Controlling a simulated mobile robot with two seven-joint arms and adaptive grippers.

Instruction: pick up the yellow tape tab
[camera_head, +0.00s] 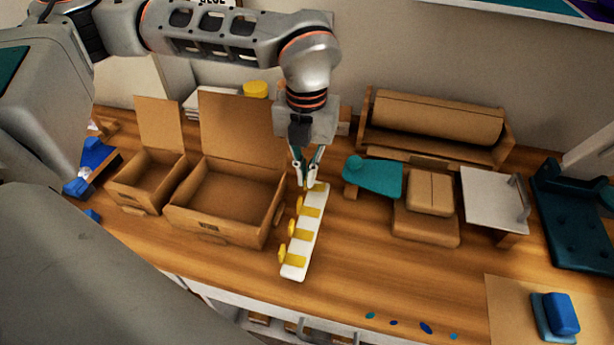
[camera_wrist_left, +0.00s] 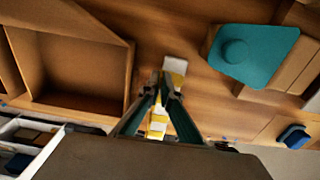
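A white strip (camera_head: 296,262) lies on the wooden table, with several yellow tape tabs, such as the front one (camera_head: 297,260), set along it. Each tab has an end standing out past the strip's left edge. My left gripper (camera_head: 305,181) points down at the strip's far end, its fingertips close around the place of the farthest tab. A narrow gap shows between the fingers. My right gripper is not in view.
Open cardboard boxes (camera_head: 228,232) stand left of the strip. A teal piece (camera_head: 374,177) and cardboard blocks (camera_head: 428,222) stand to the right. A cardboard holder with a roll (camera_head: 438,115) is behind. The table just right of the strip is clear.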

